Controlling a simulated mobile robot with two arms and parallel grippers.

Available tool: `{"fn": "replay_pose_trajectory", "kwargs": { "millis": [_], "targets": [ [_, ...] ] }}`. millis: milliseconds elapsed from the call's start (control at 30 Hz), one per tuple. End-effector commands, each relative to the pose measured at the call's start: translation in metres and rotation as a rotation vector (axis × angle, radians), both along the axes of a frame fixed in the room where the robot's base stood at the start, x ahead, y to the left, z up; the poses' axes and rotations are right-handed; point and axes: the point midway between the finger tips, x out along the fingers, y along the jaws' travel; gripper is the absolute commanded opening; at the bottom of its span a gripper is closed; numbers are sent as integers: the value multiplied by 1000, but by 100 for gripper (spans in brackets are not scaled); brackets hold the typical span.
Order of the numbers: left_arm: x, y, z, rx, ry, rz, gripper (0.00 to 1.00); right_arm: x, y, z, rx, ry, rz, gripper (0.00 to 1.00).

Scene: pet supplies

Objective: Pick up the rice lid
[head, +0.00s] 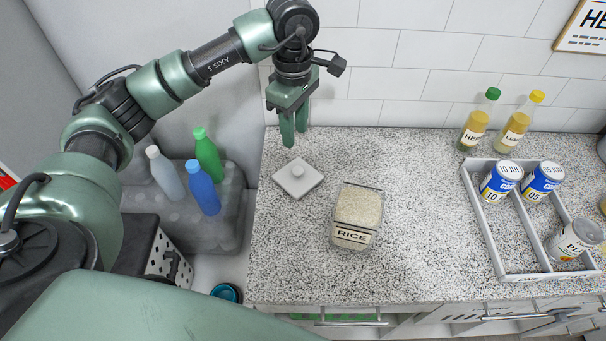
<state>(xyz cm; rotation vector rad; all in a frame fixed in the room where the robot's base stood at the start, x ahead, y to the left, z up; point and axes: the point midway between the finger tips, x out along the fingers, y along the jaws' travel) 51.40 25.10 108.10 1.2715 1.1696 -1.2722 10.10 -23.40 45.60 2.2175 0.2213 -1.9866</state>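The rice lid (304,187) is a light grey square with a round knob on top. It lies flat on the speckled counter, left of the rice container (356,214). The container is clear, full of rice and labelled RICE, and has no lid on it. My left gripper (295,134) points down above and slightly behind the lid, apart from it. Its two green fingers show a gap between them with nothing held. My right gripper is not in view.
A grey divided tray (490,237) with several cans stands on the right of the counter (420,260). The counter's middle is clear.

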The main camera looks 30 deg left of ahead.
Motion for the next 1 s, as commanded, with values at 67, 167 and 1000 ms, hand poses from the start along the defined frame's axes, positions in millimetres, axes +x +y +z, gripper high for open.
{"fn": "replay_pose_trajectory", "kwargs": {
  "millis": [67, 167, 1000],
  "targets": [
    [0, 0, -18, 0, 0, 0, 36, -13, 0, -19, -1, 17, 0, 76],
    [0, 0, -32, -1, 0, 0, 36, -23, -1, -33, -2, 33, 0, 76],
    [0, -2, -122, -1, 5, 1, 36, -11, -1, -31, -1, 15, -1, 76]
  ]
}}
